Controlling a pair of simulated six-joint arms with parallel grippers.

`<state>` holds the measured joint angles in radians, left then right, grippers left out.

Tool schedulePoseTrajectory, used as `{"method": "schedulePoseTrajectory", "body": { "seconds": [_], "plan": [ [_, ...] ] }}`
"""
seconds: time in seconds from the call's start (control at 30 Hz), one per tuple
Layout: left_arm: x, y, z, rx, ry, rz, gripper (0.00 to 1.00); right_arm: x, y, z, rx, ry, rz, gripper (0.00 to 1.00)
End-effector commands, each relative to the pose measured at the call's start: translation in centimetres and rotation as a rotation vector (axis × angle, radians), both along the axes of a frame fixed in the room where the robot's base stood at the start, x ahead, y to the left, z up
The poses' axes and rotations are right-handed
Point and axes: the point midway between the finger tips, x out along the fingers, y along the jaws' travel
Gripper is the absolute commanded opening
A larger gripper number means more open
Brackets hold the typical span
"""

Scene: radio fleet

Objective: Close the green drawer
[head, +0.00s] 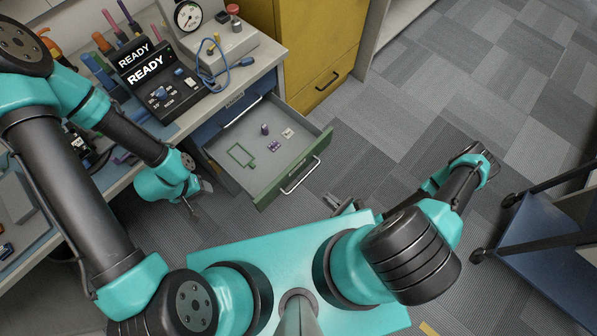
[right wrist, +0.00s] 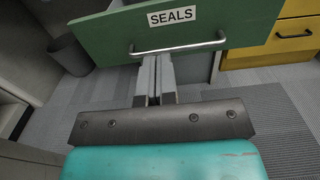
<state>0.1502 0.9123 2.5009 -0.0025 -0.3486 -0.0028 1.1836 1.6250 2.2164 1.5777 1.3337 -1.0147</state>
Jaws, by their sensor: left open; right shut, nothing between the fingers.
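The green drawer (head: 298,166) is pulled out of the workbench in the head view, with a metal bar handle (head: 300,176) on its front. The right wrist view shows its green front (right wrist: 115,32), a SEALS label (right wrist: 172,17) and the handle (right wrist: 178,46). My right gripper (right wrist: 157,60) is shut and empty, its tips just below the handle in that view; I cannot tell if they touch. In the head view it (head: 343,206) is in front of the drawer. My left gripper (head: 193,207) is open and empty, left of the drawer.
Inside the drawer lie a few small purple items (head: 273,146) and a white one (head: 288,133). A yellow cabinet (head: 318,45) stands beside the bench. A blue cart (head: 550,255) is at the right. Carpet around the drawer front is clear.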

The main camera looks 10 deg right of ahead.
Motion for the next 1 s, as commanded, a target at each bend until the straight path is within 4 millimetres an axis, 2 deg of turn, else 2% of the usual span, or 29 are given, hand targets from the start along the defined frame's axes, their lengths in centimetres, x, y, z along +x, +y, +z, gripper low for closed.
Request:
{"method": "schedulePoseTrajectory", "body": {
  "seconds": [0.37,1.0],
  "plan": [
    [0.0,0.0,0.0,0.000,0.000,0.000,0.54,1.0,0.7,0.0,0.002,-0.001,0.006,0.00],
    [0.0,0.0,0.0,0.000,0.000,0.000,0.54,5.9,3.9,0.0,0.001,-0.001,0.007,0.00]
  ]
}}
